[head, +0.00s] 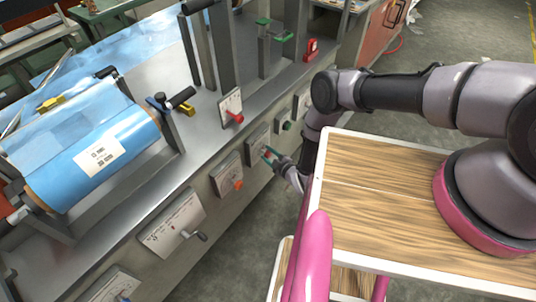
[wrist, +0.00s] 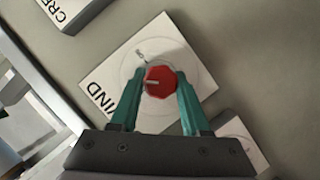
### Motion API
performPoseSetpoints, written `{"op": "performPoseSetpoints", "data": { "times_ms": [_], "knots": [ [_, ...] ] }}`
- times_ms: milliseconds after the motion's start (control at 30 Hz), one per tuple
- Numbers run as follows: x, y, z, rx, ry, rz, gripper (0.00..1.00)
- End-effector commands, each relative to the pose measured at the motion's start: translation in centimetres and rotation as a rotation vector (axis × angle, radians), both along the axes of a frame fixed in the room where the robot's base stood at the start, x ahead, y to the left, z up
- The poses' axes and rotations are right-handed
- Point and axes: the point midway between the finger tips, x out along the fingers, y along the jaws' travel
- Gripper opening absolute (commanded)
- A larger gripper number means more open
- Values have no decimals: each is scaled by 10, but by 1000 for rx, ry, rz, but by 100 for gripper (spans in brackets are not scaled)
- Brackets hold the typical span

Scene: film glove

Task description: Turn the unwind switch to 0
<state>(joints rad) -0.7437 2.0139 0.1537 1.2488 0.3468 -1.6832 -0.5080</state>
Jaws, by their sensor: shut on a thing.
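The unwind switch is a red faceted knob (wrist: 160,82) on a white label plate (wrist: 120,62) in the wrist view. The plate's printed letters end in "WIND", and a small "0"-like mark shows just above and left of the knob. My gripper (wrist: 160,90) has its green fingers on both sides of the knob, shut on it. In the head view my gripper (head: 268,156) is at the front panel of the machine, at a plate (head: 257,143); the knob there is mostly hidden by the fingers.
An orange-red knob plate (head: 228,177) is left of my gripper and a green button plate (head: 285,126) right. A crank plate (head: 173,226) is further left. A blue film roll (head: 95,150) lies on the machine. Floor is clear below the panel.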

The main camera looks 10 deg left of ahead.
Motion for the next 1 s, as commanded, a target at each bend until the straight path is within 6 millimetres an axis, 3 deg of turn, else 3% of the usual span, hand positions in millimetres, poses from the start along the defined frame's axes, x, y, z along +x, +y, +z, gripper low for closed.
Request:
{"op": "performPoseSetpoints", "data": {
  "times_ms": [400, 1000],
  "knots": [
    [-1, -1, -2, -81, -191, 0, 0],
    [-1, -1, -2, -95, -222, 0, 0]
  ]
}}
